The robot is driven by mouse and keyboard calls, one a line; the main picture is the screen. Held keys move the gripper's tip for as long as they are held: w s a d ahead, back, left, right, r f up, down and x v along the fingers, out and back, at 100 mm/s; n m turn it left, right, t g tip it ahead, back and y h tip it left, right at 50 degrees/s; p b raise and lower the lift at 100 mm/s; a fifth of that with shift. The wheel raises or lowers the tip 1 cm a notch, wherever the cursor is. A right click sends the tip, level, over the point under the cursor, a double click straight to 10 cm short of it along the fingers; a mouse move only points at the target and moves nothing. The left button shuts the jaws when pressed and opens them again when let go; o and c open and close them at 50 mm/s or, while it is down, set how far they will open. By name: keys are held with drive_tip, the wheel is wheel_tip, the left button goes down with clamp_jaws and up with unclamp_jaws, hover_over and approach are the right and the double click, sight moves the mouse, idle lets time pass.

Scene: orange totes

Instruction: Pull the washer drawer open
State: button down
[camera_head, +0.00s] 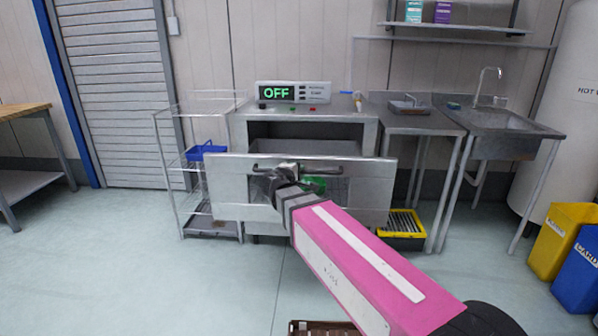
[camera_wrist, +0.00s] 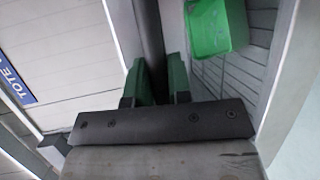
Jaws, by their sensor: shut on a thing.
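The grey washer (camera_head: 359,130) stands at the back wall, its display reading OFF. Its wide drawer front (camera_head: 230,185) appears to stand forward of the washer body; how far is hard to judge. A dark bar handle (camera_head: 325,168) runs across the drawer front. My gripper (camera_head: 286,172) is at the left-middle of this handle. In the wrist view, the green fingers of my gripper (camera_wrist: 162,82) are shut on the dark handle (camera_wrist: 150,35), one on each side.
A wire rack (camera_head: 168,140) with a blue basket (camera_head: 205,150) stands left of the washer. A steel table and sink (camera_head: 505,145) stand to the right, with a yellow crate (camera_head: 402,235) low down. Yellow and blue bins (camera_head: 565,240) are far right. The left floor is clear.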

drive_tip(key=shift+s, duration=0.15)
drive_tip(key=c, duration=1.1)
unclamp_jaws()
drive_tip(key=shift+o, duration=0.2)
drive_tip(key=shift+s, duration=0.1)
drive_tip(key=v, duration=1)
drive_tip(key=shift+s+a, duration=0.15)
drive_tip(key=shift+s, duration=0.1)
drive_tip(key=shift+r, duration=0.1)
